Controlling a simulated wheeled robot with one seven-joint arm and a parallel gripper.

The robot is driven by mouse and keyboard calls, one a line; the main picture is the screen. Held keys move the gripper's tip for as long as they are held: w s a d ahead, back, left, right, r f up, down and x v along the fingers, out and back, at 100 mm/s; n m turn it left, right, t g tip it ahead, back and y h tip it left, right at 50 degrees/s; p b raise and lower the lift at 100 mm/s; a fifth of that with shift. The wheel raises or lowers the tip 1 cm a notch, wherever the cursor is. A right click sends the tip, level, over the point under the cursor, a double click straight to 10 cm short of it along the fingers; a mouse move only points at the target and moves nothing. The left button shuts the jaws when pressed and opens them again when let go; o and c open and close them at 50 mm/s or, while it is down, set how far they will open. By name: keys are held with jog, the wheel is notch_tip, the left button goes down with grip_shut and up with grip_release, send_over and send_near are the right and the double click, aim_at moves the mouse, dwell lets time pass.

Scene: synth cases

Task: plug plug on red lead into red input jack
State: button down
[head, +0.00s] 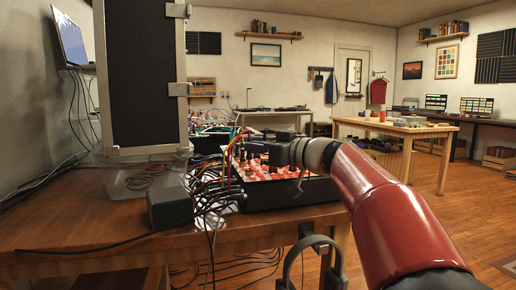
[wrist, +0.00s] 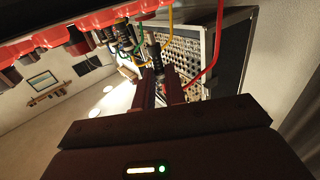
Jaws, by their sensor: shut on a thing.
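My gripper (head: 284,150) is at the black case with the red panel (head: 262,172), just above its top in the head view. In the wrist view, my gripper (wrist: 160,88) is shut on a dark plug (wrist: 156,58) between its two fingers. A red lead (wrist: 216,48) curves down close beside the right finger and appears to belong to this plug. The red panel (wrist: 70,32) with dark knobs and plugs runs along the top left of the wrist view, apart from the held plug. I cannot tell which jack is the red input jack.
Green and yellow leads (wrist: 170,25) hang close to the fingers. A rack of jacks (wrist: 190,50) stands behind. In the head view, many cables (head: 205,195) crowd the left of the case, by a grey box (head: 170,207) on the wooden table (head: 90,215).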

jog(key=shift+f+b, duration=1.2)
jog(key=shift+b, duration=0.15)
jog(key=c, duration=1.4)
grip_release()
jog(key=shift+o, duration=0.2)
jog(key=v, duration=0.7)
jog(key=shift+s+d+b, duration=0.2)
jog(key=shift+d+b, duration=0.15)
jog(key=shift+b, duration=0.05)
